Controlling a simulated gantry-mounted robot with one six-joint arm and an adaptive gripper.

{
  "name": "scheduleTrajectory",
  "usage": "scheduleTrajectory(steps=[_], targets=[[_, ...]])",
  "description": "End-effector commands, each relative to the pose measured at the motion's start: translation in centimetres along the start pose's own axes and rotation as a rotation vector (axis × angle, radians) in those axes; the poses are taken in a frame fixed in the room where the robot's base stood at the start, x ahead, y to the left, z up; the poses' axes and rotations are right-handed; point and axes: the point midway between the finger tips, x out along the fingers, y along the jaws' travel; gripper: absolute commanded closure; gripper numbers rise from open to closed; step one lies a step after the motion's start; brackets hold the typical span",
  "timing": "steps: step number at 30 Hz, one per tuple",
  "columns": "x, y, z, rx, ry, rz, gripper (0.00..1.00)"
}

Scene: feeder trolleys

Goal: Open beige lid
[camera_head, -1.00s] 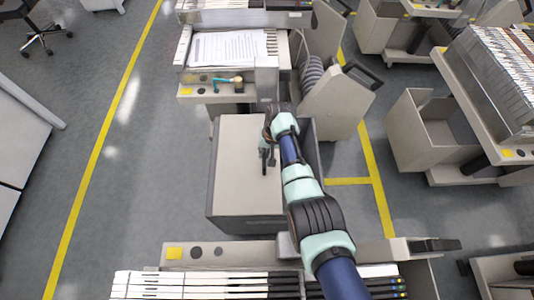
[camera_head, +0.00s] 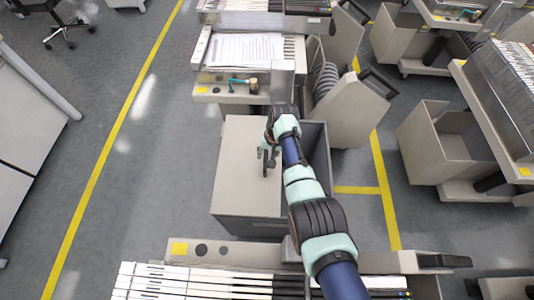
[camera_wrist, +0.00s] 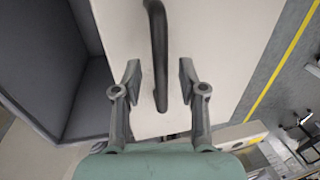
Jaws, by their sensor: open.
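The beige lid (camera_head: 238,175) is a flat panel covering the left part of a grey bin (camera_head: 322,160) in the head view. The bin's right part is uncovered. In the wrist view the lid (camera_wrist: 225,45) fills the middle, with a black bar handle (camera_wrist: 159,50) on it. My gripper (camera_wrist: 160,75) is open, with one finger on each side of the handle in the picture. I see no finger touching the handle, and I cannot tell the finger depth exactly. In the head view my gripper (camera_head: 269,158) is over the lid's right side, and the handle is hard to make out.
A feeder trolley with papers (camera_head: 245,48) and a small teal-handled tool (camera_head: 243,83) stands behind the bin. Another trolley with long strips (camera_head: 195,285) is in front. Open bins (camera_head: 450,145) stand to the right. Grey floor with yellow lines (camera_head: 110,150) is clear at left.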

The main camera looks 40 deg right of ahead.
Motion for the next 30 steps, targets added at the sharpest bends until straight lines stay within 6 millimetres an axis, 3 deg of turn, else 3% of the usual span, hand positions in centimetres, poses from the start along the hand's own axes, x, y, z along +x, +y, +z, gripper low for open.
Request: scheduleTrajectory(steps=[5, 8, 15, 21, 30], targets=[[-0.3, 0.0, -0.1, 0.000, 0.002, -0.001, 0.59], [-1.6, 0.0, -0.1, -0.001, 0.004, -0.001, 0.59], [-7.5, 0.0, -0.1, 0.001, 0.004, -0.001, 0.59], [-11.1, 0.0, -0.1, 0.000, 0.002, -0.001, 0.59], [-12.0, 0.0, 0.0, 0.000, 0.000, 0.000, 0.59]])
